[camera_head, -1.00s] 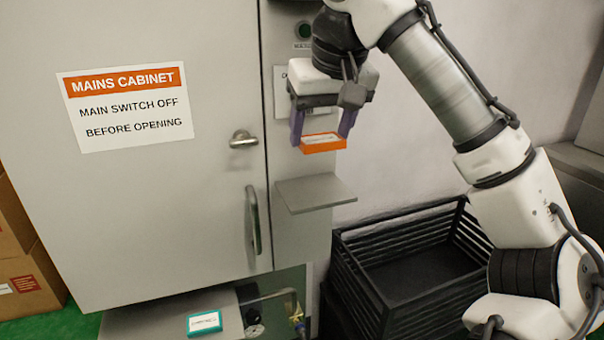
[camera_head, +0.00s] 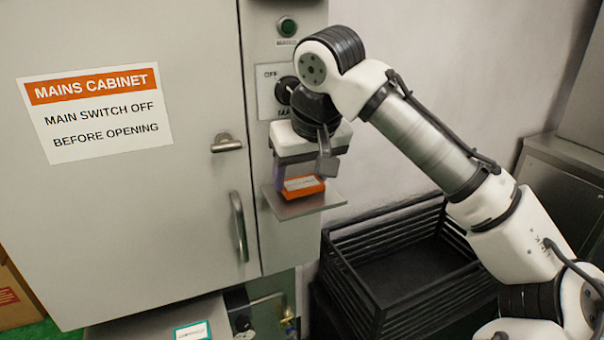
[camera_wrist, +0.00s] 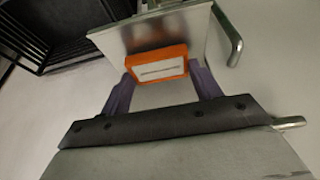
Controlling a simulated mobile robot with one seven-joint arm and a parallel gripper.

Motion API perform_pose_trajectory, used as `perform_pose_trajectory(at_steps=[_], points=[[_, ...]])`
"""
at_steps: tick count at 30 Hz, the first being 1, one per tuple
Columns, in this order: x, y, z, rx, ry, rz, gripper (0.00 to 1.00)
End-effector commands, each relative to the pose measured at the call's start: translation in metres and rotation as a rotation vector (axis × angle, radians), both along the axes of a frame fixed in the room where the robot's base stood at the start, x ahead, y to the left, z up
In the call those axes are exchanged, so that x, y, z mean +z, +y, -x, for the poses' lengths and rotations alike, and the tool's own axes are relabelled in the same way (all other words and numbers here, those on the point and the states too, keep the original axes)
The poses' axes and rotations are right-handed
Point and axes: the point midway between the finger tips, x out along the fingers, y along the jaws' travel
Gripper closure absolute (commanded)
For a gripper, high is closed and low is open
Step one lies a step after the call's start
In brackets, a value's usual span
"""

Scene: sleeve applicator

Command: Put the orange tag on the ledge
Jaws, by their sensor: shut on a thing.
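The orange tag (camera_head: 302,187) has a white label on its upper face. My gripper (camera_head: 300,180) is shut on it, with the purple fingers on its two sides. The ledge (camera_head: 320,204) is a grey metal plate jutting from the cabinet. In the head view the tag appears at the ledge's top surface; whether it touches cannot be told. In the wrist view the tag (camera_wrist: 157,66) lies between the fingers, in front of the ledge (camera_wrist: 190,28). My gripper's body hides part of the ledge's back and left.
A black slatted crate (camera_head: 400,262) stands below and right of the ledge. The cabinet door has a handle (camera_head: 239,226) and a latch (camera_head: 226,143) to the left. A rotary switch (camera_head: 286,90) is above my gripper. A teal tag (camera_head: 193,331) lies on a lower surface.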

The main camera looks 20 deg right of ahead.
Motion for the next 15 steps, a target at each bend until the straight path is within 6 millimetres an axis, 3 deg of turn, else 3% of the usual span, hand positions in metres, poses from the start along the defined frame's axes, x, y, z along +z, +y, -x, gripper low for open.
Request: perform_pose_trajectory(at_steps=[11,12,15], points=[[-0.0078,0.0005,-0.0001,0.002,-0.001,-0.001,0.63],[-0.0069,0.0004,0.0,0.0,-0.001,-0.001,0.33],[-0.0067,0.0003,-0.0001,0.0,-0.001,-0.001,0.2]])
